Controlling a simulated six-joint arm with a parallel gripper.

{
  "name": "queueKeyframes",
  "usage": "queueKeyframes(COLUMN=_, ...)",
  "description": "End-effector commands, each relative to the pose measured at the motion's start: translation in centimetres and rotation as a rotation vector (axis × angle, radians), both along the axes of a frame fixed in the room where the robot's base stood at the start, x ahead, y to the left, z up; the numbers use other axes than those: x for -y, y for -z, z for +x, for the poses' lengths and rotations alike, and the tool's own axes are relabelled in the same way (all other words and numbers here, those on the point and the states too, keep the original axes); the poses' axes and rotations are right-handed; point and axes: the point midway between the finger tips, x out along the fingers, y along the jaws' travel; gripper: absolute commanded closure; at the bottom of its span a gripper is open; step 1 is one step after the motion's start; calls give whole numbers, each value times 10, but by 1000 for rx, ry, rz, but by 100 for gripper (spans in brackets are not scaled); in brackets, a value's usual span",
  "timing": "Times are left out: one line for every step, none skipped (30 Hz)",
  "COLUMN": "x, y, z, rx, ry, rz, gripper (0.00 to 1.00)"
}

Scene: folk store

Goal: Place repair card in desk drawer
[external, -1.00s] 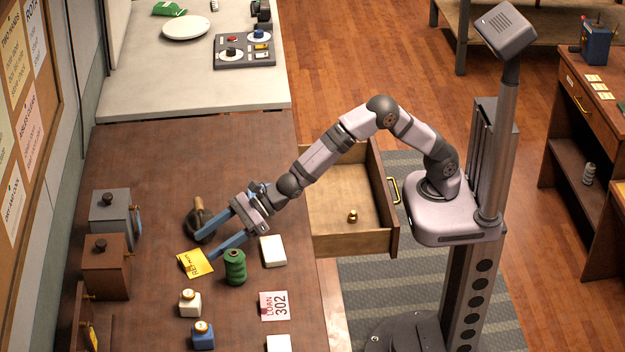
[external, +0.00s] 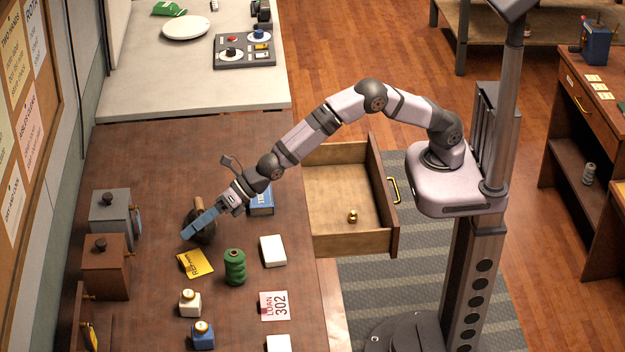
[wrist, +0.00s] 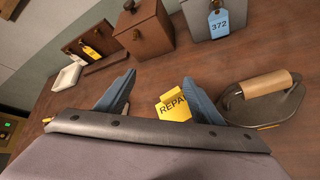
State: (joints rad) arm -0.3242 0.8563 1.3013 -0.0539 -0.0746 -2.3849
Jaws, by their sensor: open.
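The yellow repair card (external: 195,263) lies on the brown desk. In the wrist view the repair card (wrist: 174,106) shows between the fingers, marked "REPA", its lower part hidden by my gripper. My gripper (external: 197,228) is open and empty, a little beyond the card in the external view and above the desk. In the wrist view my gripper (wrist: 160,92) has its two blue fingers spread apart. The desk drawer (external: 345,195) is pulled open at the desk's right side, with a small brass object (external: 352,216) inside.
A flat iron (wrist: 265,97) with a wooden handle stands close beside one finger. A green spool (external: 235,267), a white box (external: 273,251), a blue box (external: 262,203) and a "LOAN 302" card (external: 274,306) lie nearby. Boxes with tags (external: 106,265) line the left.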

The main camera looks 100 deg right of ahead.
Motion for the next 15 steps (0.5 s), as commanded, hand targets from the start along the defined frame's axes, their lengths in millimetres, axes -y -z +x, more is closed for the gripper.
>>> queueKeyframes(x=0, y=0, z=2, rx=-43, ry=60, rz=93, gripper=39)
queueKeyframes(x=0, y=0, z=2, rx=-72, ry=100, rz=153, gripper=39)
queueKeyframes(x=0, y=0, z=2, rx=-113, ry=156, rz=236, gripper=39)
queueKeyframes(x=0, y=0, z=3, rx=-141, ry=198, rz=299, gripper=39)
queueKeyframes(x=0, y=0, z=2, rx=-172, ry=240, rz=361, gripper=39)
queueKeyframes(x=0, y=-1, z=2, rx=-211, ry=296, rz=444, gripper=39)
queueKeyframes(x=0, y=-2, z=2, rx=-240, ry=339, rz=505, gripper=39)
queueKeyframes(x=0, y=-2, z=2, rx=-270, ry=381, rz=566, gripper=39)
queueKeyframes(x=-1, y=-2, z=1, rx=-308, ry=439, rz=645, gripper=39)
queueKeyframes(x=-1, y=-2, z=0, rx=-337, ry=482, rz=704, gripper=39)
queueKeyframes(x=-1, y=-2, z=-1, rx=-366, ry=526, rz=765, gripper=39)
queueKeyframes(x=-2, y=-1, z=-2, rx=-405, ry=585, rz=840, gripper=39)
queueKeyframes(x=-2, y=0, z=-3, rx=-433, ry=629, rz=898, gripper=39)
queueKeyframes(x=-2, y=1, z=-5, rx=-463, ry=675, rz=954, gripper=39)
queueKeyframes(x=-3, y=3, z=-7, rx=-499, ry=737, rz=1027, gripper=39)
